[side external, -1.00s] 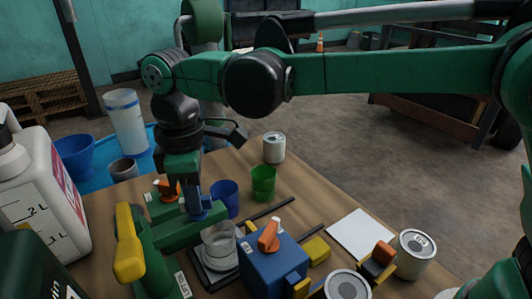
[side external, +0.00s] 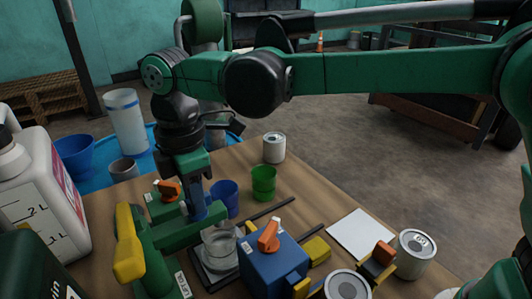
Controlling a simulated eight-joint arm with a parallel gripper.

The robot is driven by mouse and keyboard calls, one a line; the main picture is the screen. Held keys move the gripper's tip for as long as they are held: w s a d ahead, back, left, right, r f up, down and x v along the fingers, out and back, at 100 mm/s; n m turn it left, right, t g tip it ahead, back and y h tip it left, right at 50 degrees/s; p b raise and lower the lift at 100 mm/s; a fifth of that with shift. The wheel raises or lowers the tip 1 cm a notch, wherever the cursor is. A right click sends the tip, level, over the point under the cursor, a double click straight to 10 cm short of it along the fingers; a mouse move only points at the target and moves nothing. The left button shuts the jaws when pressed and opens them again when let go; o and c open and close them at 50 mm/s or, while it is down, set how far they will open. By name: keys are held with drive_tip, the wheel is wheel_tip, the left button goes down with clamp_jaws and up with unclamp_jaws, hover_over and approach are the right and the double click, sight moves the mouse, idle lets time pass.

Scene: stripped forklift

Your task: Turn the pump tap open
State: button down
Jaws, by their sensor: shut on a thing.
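The green pump (side external: 152,262) with a yellow handle (side external: 128,243) stands at the front left in the side external view. Its green spout (side external: 180,237) reaches right, over a clear glass beaker (side external: 220,248). The blue pump tap (side external: 215,211) sits on top of the spout's outer end. My gripper (side external: 199,212) points down at the tap and is shut on it. The fingers hide part of the tap, so its exact angle is hard to tell.
A blue box with an orange lever (side external: 270,268) stands right of the beaker. Behind are a blue cup (side external: 224,193), a green cup (side external: 263,182) and a green block with an orange lever (side external: 163,203). A large white jug (side external: 35,190) stands left.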

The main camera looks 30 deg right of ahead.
drive_tip(key=c, duration=0.8)
unclamp_jaws()
drive_tip(key=shift+r, duration=2.8)
